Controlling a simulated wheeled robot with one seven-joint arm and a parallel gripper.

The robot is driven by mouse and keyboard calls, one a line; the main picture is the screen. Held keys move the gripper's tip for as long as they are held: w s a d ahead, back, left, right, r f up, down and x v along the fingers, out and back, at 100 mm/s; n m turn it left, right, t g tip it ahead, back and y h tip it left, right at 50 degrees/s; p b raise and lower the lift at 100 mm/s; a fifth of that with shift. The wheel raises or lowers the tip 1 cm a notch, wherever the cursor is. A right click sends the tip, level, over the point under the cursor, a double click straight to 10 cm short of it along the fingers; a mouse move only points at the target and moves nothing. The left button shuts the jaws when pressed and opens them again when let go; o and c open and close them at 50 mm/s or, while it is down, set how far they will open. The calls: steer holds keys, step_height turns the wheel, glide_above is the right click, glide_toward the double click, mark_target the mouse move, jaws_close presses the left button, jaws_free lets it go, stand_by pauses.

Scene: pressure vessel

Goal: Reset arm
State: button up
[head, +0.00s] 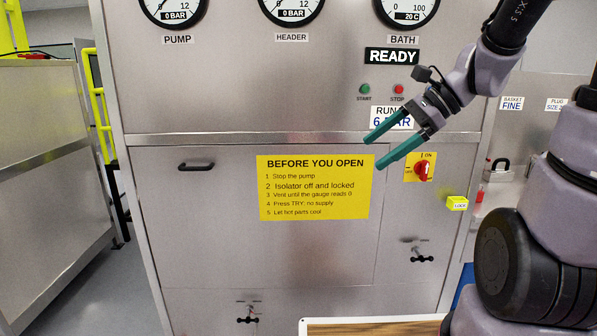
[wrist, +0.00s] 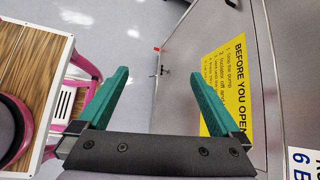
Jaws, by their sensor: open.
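My gripper (head: 374,149) has two green fingers, spread apart with nothing between them. In the head view it hangs in front of the steel cabinet, at the upper right of the yellow "BEFORE YOU OPEN" sign (head: 314,188). The fingers point down and left. In the wrist view the green fingers (wrist: 155,90) stand apart with grey floor between them, and the sign (wrist: 228,80) shows to the right. My arm comes in from the upper right of the head view and covers part of the panel there.
A red rotary isolator (head: 423,170) on a yellow plate and a yellow lock (head: 457,203) are right of the sign. Gauges line the top, above a READY display (head: 391,56). Two black valve handles sit low. A wood-topped surface (head: 375,328) is at the bottom edge. Floor at left is clear.

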steer(key=s+d+r+n+t+h, duration=0.5)
steer(key=d+r+n+h, duration=0.2)
steer(key=n, duration=0.4)
steer(key=shift+d+r+n, duration=0.4)
steer(key=shift+d+r, duration=0.1)
